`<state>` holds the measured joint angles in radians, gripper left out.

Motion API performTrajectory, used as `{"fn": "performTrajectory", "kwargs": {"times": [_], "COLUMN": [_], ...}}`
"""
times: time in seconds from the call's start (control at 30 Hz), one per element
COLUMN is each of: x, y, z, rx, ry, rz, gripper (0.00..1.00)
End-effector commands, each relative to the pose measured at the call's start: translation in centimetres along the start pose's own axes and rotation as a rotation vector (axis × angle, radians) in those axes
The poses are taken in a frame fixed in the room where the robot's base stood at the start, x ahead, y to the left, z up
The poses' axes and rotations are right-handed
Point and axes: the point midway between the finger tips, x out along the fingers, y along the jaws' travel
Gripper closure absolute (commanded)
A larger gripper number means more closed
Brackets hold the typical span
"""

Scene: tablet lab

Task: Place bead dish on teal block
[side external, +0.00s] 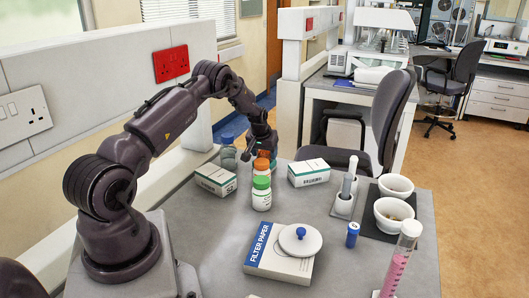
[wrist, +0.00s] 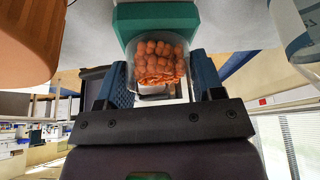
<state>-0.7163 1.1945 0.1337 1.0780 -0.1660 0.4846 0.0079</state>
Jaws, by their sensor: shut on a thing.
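In the wrist view, my gripper (wrist: 160,72) is shut on the bead dish (wrist: 157,62), a clear round dish full of orange beads, held between its two blue fingers. The teal block (wrist: 155,20) shows right behind the dish, which overlaps its near edge in the picture. I cannot tell whether dish and block touch. In the side view, my gripper (side external: 264,148) is low at the far part of the bench, behind the orange-capped bottle (side external: 262,166). The dish and the block are mostly hidden there.
A green-capped bottle (side external: 261,194) stands in front of the orange-capped one. A blue-lidded jar (side external: 228,153) and a carton (side external: 215,180) are on the left, another carton (side external: 309,172) on the right. The filter paper box (side external: 281,258) and white bowls (side external: 393,214) are nearer. Grey bench (side external: 220,225) shows between.

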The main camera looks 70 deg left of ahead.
Motion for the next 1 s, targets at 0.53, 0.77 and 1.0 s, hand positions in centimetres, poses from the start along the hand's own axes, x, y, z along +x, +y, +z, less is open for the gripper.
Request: {"fn": "performTrajectory", "kwargs": {"times": [0.53, 0.77, 1.0], "x": [0.2, -1.1, -6.0], "y": [0.0, 0.0, 0.0], "z": [0.1, -0.1, -0.1], "rx": [0.000, 0.000, -0.001], "ry": [0.000, 0.002, 0.003], "rz": [0.000, 0.000, 0.000], "gripper": [0.13, 0.13, 0.13]}}
